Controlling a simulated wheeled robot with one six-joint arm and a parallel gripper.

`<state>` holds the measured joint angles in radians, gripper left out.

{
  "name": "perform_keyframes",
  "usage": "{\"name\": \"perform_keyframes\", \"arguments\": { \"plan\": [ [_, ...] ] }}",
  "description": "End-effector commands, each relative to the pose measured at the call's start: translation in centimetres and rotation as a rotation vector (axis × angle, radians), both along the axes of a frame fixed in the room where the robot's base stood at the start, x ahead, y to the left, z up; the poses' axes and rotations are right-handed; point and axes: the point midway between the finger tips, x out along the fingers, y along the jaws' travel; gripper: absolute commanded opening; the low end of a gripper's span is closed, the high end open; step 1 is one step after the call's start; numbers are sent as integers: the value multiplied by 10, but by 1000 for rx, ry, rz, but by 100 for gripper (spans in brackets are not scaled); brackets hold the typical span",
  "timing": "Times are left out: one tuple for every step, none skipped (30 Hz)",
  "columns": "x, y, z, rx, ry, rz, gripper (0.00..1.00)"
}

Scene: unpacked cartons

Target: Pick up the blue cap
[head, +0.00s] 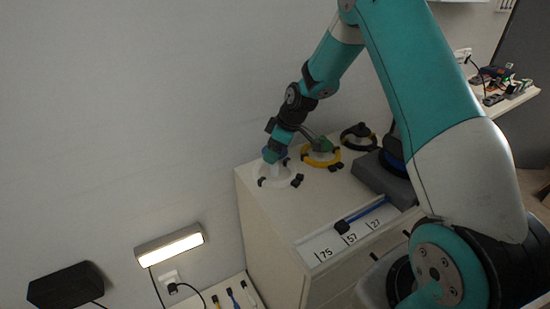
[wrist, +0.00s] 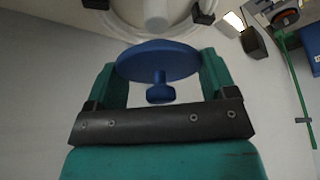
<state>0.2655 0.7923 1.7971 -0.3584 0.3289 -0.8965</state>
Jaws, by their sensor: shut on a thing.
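The blue cap (wrist: 158,60) is a round disc with a small knob facing me in the wrist view. It sits between the two teal fingers of my gripper (wrist: 161,68), which is shut on it. In the head view my gripper (head: 272,154) points down over a white round base (head: 278,176) with black clips on the cabinet top. In the wrist view the white base (wrist: 155,14) shows just beyond the cap. I cannot tell whether the cap touches it. In the head view the cap is mostly hidden by the gripper.
A yellow ring base (head: 320,156) with a green part and a dark ring base (head: 358,137) stand right of the white one on the cabinet (head: 262,205). A numbered tray (head: 345,232) lies in front. A lit lamp (head: 169,246) is on the wall.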

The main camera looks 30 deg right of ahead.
Motion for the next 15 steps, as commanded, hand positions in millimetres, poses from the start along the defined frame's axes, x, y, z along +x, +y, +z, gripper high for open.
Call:
{"name": "perform_keyframes", "arguments": {
  "plan": [
    [1,0,16,-2,-8,0,47],
    [1,0,24,-3,-7,0,47],
    [1,0,36,-2,-7,0,47],
    [1,0,46,-2,-9,0,47],
    [1,0,55,-2,-8,1,47],
    [1,0,68,-2,-8,0,47],
    [1,0,77,-2,-8,0,47],
    [1,0,85,-2,-8,0,47],
    [1,0,96,-2,-6,1,47],
    [0,0,104,-2,-6,0,47],
    [1,0,112,-1,-7,1,47],
    [0,0,120,-1,-5,2,47],
    [0,0,126,-1,-5,0,47],
    [0,0,132,-1,-4,0,47],
    [0,0,138,-1,-4,0,47]
  ]
}}
